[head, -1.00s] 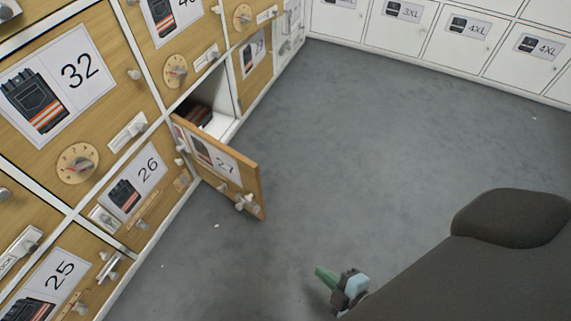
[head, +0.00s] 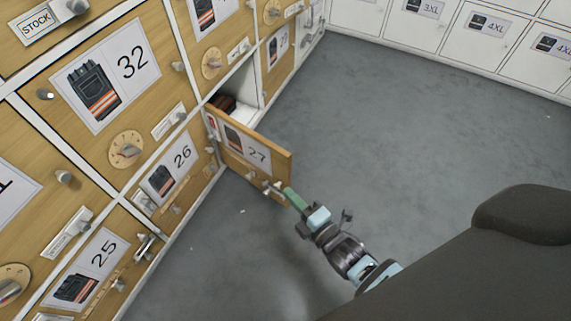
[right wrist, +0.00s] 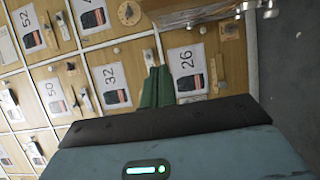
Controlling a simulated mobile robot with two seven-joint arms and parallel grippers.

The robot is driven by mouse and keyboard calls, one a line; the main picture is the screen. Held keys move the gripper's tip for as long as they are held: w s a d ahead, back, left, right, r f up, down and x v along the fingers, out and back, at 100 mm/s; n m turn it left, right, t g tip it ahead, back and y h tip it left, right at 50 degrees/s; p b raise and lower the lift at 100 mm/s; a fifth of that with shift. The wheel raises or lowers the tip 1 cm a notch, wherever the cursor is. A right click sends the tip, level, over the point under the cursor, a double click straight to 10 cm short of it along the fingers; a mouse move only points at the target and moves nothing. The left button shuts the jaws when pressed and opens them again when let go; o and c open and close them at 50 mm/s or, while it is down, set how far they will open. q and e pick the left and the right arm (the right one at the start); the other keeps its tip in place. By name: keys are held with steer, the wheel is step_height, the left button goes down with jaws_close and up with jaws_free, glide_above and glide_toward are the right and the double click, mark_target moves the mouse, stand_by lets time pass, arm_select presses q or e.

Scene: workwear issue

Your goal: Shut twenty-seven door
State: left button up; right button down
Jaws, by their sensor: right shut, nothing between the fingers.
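The twenty-seven door (head: 251,150) is a wooden door with a number card, standing open and swung out from its compartment in the bottom row. A pale knob (head: 272,188) sits low near its free edge. The door also shows nearly edge-on at the top of the right wrist view (right wrist: 190,14). My right gripper (head: 291,196) is shut and empty, its green fingers close to the door's lower free corner by the knob. I cannot tell whether they touch. The shut fingers also show in the right wrist view (right wrist: 156,88). My left gripper is not in view.
Dark folded clothing (head: 222,103) lies inside the open compartment. Closed door 26 (head: 172,170) is left of it, with door 32 (head: 112,75) above that. White lockers (head: 488,38) line the back. The grey floor (head: 400,130) is clear.

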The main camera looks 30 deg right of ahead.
steer(key=w+d+b, duration=0.1)
steer(key=w+b, duration=0.3)
steer(key=w, duration=0.7)
steer(key=shift+d+b, duration=0.2)
steer(key=shift+b, duration=0.1)
steer(key=shift+d, duration=0.1)
